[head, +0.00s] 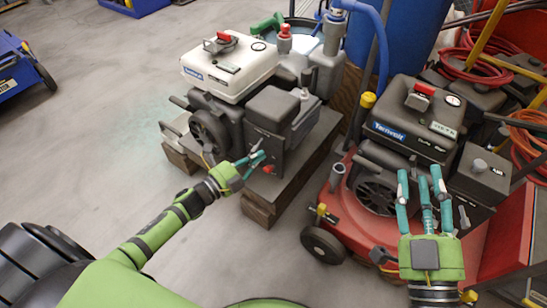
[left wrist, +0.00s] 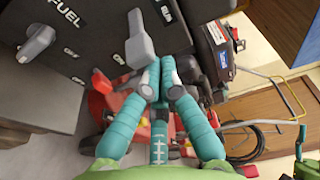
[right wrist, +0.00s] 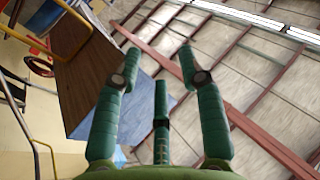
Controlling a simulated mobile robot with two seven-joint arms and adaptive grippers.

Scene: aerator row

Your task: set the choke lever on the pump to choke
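The white-topped pump (head: 232,68) stands on a wooden pallet, with a dark control panel (head: 268,135) on its near side. In the left wrist view the panel (left wrist: 95,25) carries a grey lever marked FUEL (left wrist: 37,42) and a second grey lever (left wrist: 138,42) with small labels around it.
A red-framed cart (head: 365,235) with a second engine (head: 410,125) stands to the right, below and behind my right gripper. A blue barrel (head: 405,45) and hoses (head: 480,65) are behind.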

